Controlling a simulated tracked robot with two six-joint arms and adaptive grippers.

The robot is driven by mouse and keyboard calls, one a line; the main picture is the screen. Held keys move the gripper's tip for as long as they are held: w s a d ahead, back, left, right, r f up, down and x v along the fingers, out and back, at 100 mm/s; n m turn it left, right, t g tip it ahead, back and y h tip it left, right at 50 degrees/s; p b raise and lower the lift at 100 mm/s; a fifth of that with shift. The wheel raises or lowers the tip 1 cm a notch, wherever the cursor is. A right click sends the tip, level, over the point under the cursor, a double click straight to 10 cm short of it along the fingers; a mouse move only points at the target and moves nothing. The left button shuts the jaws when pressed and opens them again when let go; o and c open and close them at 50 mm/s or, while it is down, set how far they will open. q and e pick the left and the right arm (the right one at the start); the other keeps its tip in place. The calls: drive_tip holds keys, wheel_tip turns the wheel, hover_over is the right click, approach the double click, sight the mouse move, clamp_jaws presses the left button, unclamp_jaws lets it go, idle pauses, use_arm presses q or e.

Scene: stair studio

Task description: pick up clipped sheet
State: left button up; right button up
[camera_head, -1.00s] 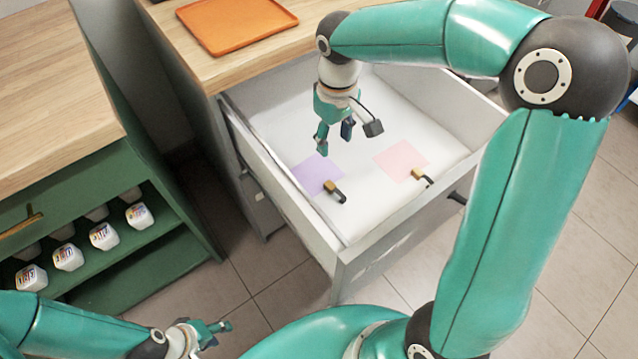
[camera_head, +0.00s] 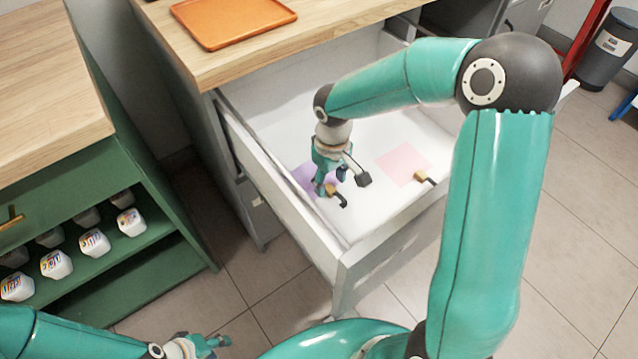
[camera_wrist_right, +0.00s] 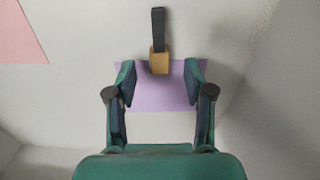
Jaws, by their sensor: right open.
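A purple sheet (camera_head: 303,177) lies in the open drawer, partly hidden by my right gripper; it also shows in the right wrist view (camera_wrist_right: 160,98). A clip with a gold body and black handle (camera_head: 341,199) sits on its edge. A pink sheet (camera_head: 403,163) with a similar clip (camera_head: 424,178) lies to the right. My right gripper (camera_head: 330,190) is open over the purple sheet. In the right wrist view, its fingers (camera_wrist_right: 158,75) are on either side of the sheet, with the gold clip body (camera_wrist_right: 159,61) centred just beyond the tips. My left gripper (camera_head: 207,344) is low at the bottom; its opening is unclear.
White drawer walls (camera_head: 285,190) surround the sheets. An orange tray (camera_head: 232,20) lies on the wooden counter (camera_head: 285,45) behind. A green shelf unit (camera_head: 150,250) with several white bottles stands at left.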

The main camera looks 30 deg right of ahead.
wheel_tip(320, 180, down, 2)
drive_tip(key=shift+f, duration=0.15)
drive_tip(key=shift+c, duration=0.3)
drive_tip(key=c, duration=0.8)
